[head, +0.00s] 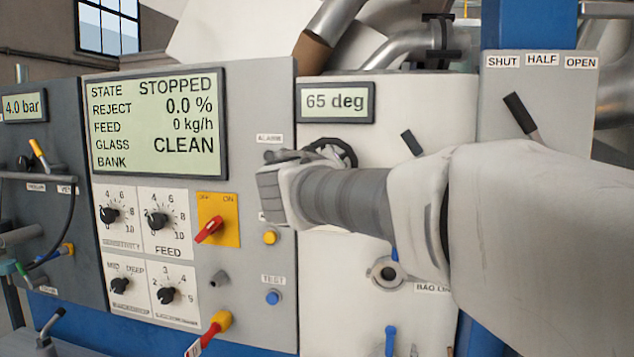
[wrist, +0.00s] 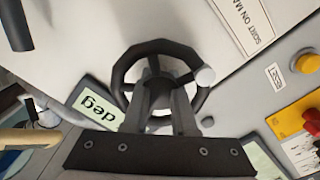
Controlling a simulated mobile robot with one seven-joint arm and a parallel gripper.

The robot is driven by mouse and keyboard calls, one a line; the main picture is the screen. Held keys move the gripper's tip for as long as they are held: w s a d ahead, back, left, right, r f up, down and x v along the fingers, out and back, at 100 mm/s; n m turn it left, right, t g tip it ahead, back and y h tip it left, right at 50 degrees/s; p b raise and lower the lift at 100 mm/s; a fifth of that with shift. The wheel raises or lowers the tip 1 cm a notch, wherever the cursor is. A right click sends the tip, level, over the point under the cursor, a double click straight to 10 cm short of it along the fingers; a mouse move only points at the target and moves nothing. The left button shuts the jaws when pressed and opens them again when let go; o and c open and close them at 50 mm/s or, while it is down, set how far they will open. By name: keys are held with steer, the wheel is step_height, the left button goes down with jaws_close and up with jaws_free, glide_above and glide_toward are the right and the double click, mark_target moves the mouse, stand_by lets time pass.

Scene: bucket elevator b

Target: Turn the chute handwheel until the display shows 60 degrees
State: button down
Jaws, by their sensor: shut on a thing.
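The chute handwheel (wrist: 119,76) is a dark round wheel with a pale knob (wrist: 205,76) on its rim, seen in the wrist view. In the head view only part of its dark rim (head: 347,150) shows behind my wrist. My gripper (wrist: 165,90) is shut on the handwheel, with its fingers over the middle of the wheel; the exact contact is hard to see. The angle display (head: 336,102) above the wheel reads 65 deg in the head view. Its edge with "deg" (wrist: 95,107) shows turned over in the wrist view.
A grey control panel (head: 248,110) with a STOPPED screen (head: 158,122), knobs and a red switch on yellow (head: 210,230) stands left of the wheel. A black lever (head: 520,115) under SHUT, HALF, OPEN labels is at the right. My arm covers the right middle of the head view.

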steer(key=n+b, duration=0.2)
steer(key=n, duration=0.2)
steer(key=shift+f+n, duration=0.15)
steer(key=shift+n, duration=0.15)
steer(key=n, duration=0.4)
steer(key=shift+n+b, duration=0.3)
steer(key=shift+b, duration=0.05)
steer(key=n, duration=0.4)
steer(key=shift+n, duration=0.3)
steer(key=shift+n+p, duration=0.75)
steer(key=shift+n, duration=1.35)
steer(key=c, duration=1)
jaws_free()
steer(key=shift+s, duration=0.15)
